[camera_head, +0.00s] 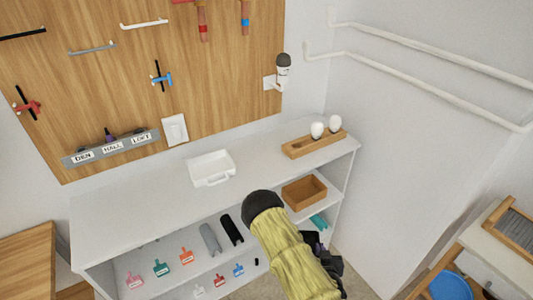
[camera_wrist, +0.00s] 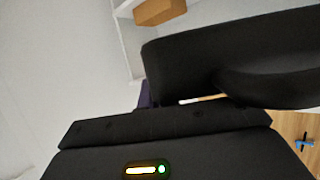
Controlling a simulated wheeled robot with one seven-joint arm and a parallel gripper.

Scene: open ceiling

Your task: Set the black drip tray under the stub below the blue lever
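A large black shape with a curved, handle-like loop, which I take for the black drip tray (camera_wrist: 215,58), fills the upper right of the wrist view close to my gripper (camera_wrist: 185,105). It appears held; the finger contact is hidden. In the head view my gripper (camera_head: 325,262) is mostly behind my arm, low in front of the shelf, and the tray cannot be made out there. A copper stub with a blue band (camera_head: 245,20) hangs at the top of the wooden board. A lever above it is outside the view. A red-banded stub (camera_head: 203,25) hangs to its left.
A white tray (camera_head: 211,167) stands on the counter (camera_head: 130,205), beside a wooden holder (camera_head: 313,144) with two white bulbs. A brown box (camera_head: 304,193) is on the shelf below. A dark-topped fixture (camera_head: 283,70) projects from the board's right edge. White pipes (camera_head: 420,75) run along the right wall.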

